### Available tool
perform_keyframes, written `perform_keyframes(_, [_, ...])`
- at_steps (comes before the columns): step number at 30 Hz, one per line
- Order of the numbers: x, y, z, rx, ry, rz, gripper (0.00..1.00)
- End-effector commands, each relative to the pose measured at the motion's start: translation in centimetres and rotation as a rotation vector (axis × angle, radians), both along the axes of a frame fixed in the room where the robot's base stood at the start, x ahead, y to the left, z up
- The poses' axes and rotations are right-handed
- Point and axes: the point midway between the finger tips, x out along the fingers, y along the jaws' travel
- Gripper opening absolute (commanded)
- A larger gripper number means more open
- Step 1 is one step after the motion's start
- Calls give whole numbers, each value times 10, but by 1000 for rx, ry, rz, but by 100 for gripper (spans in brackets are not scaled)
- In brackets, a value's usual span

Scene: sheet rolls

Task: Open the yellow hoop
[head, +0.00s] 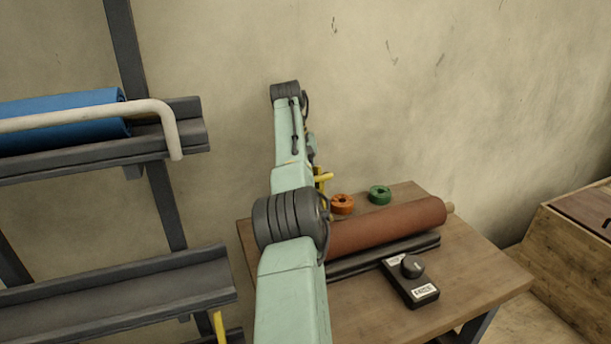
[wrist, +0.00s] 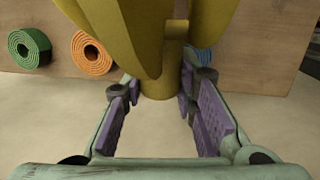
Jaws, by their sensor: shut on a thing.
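The yellow hoop (head: 322,178) shows in the head view as a small yellow piece beside my arm, at the left end of the brown roll. In the wrist view the yellow hoop (wrist: 152,45) fills the top middle, with a narrower yellow stem reaching down between my fingers. My gripper (wrist: 160,95) is shut on this yellow stem, with a purple-padded finger on each side. In the head view my arm hides the gripper and most of the hoop. Whether the hoop is open or closed cannot be told.
A brown roll (head: 385,226) lies in a dark cradle on the wooden table (head: 465,290). Orange (head: 342,204) and green (head: 380,194) tape rings sit behind it, and a dark control box (head: 410,284) in front. A rack with a blue roll (head: 60,122) stands left.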

Motion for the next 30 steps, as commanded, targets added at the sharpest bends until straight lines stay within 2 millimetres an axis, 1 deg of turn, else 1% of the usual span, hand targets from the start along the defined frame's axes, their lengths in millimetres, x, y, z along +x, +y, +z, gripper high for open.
perform_keyframes(6, [-6,0,-5,-13,37,3,0])
perform_keyframes(19, [-8,0,-7,-15,46,1,0])
perform_keyframes(20, [-8,0,-7,-15,46,1,28])
perform_keyframes(28, [-8,0,-6,-15,45,1,46])
perform_keyframes(30, [-8,0,-6,-15,45,1,48])
